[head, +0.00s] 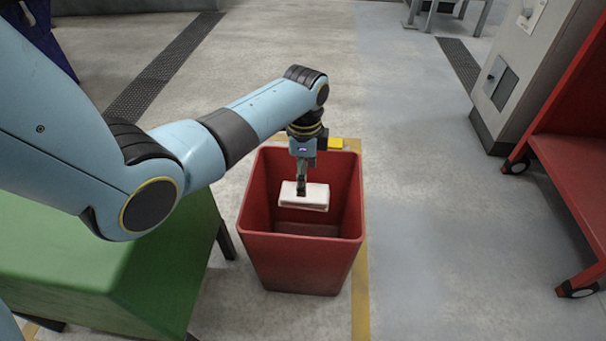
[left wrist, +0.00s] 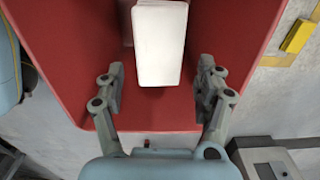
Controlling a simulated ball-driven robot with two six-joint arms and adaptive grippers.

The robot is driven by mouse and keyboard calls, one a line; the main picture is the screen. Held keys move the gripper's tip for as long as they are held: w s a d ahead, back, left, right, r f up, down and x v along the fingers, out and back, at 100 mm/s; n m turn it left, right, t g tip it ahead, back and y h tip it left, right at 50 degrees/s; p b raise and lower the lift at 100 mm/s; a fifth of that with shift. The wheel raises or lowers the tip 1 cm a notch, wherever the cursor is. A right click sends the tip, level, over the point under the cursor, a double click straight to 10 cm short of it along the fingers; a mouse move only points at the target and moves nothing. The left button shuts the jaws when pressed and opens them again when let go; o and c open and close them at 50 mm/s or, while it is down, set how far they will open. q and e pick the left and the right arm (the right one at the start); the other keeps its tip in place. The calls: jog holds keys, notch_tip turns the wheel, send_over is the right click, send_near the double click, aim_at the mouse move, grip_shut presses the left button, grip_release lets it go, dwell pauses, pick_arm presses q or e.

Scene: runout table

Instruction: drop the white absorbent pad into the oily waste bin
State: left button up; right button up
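The white absorbent pad (head: 303,196) is within the opening of the red oily waste bin (head: 302,253), just below my left gripper (head: 301,186). In the left wrist view the pad (left wrist: 160,45) lies between and beyond the gripper's fingers (left wrist: 161,80), with a gap on each side. The left gripper is open and points down over the bin (left wrist: 232,30). I cannot tell whether the pad rests on anything. My right gripper is not in view.
A green table (head: 110,265) stands left of the bin. A small yellow object (head: 335,143) is at the bin's far rim. A red wheeled rack (head: 575,165) and a grey cabinet (head: 525,75) stand at the right. The floor between is clear.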

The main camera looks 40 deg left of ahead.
pick_arm(q)
jog(key=shift+o, duration=0.8)
notch_tip(320, 180, up, 12)
jog(key=shift+f, duration=0.1)
